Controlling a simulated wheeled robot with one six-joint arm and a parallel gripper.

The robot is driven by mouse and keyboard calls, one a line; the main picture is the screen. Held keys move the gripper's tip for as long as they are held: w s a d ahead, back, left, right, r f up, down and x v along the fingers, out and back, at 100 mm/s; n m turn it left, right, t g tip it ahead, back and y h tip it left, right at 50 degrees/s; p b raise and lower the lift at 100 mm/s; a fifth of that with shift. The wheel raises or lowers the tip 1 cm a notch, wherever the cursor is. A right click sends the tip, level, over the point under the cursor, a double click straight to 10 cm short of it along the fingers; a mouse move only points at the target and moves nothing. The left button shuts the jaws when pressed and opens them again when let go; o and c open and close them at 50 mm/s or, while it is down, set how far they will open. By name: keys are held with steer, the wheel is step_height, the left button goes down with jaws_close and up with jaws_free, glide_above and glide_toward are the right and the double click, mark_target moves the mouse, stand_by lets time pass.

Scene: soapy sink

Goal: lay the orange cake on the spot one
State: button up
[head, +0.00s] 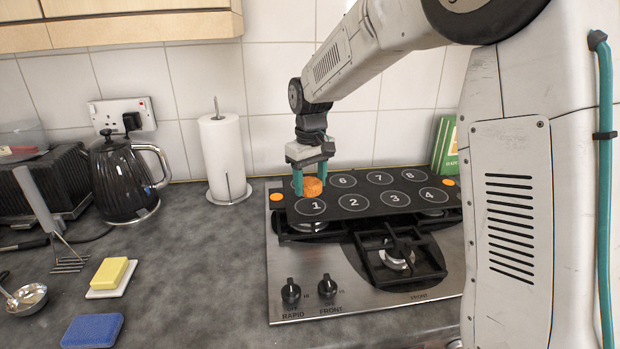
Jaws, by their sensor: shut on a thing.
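The orange cake (313,187) is a small round orange piece between the teal fingers of my gripper (311,183). My gripper points down and is shut on the cake, over the left end of the black board (363,201) with numbered circles. Spot one (312,206) is the circle marked 1 at the board's front left corner, just in front of the cake in the picture. The cake and fingers hide the circle behind spot one. I cannot tell whether the cake touches the board.
The board lies across the back of a steel gas hob (350,290). A green box (447,146) stands behind the board's right end.

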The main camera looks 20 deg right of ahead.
mark_target(311, 195)
steer(key=shift+s+f, duration=0.15)
steer(key=shift+f, duration=1.65)
steer(key=shift+f, duration=0.3)
steer(key=o, duration=1.1)
steer(key=shift+r, duration=6.4)
